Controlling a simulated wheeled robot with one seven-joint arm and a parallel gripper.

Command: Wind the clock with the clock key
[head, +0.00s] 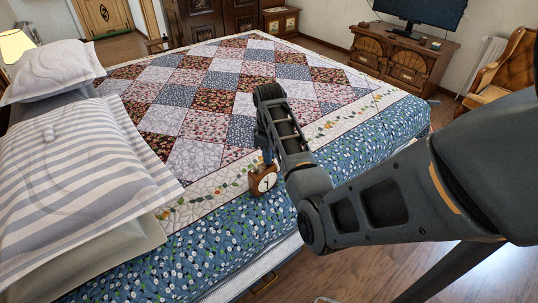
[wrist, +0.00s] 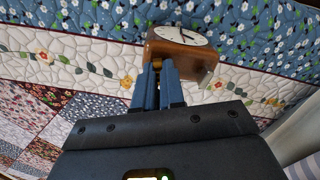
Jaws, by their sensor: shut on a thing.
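The clock (head: 262,181) is a small wooden block with a white round dial and dark hands. It rests on the flowered blue border of the bed quilt. In the wrist view the clock (wrist: 180,45) stands just beyond my fingertips, dial tilted upward. My gripper (head: 266,158) points down at the clock; it also shows in the wrist view (wrist: 158,70). Its blue fingers are close together with a small brass-coloured piece between the tips, apparently the clock key (wrist: 155,72), mostly hidden. It is right at the clock's wooden side; I cannot tell whether it is seated in it.
The bed with its patchwork quilt (head: 215,80) fills the middle. Striped pillows (head: 75,175) lie at the left. A wooden cabinet (head: 405,58) with a monitor (head: 420,10) stands at the back right, near a wooden chair (head: 505,65). Bare floor (head: 460,270) shows at the lower right.

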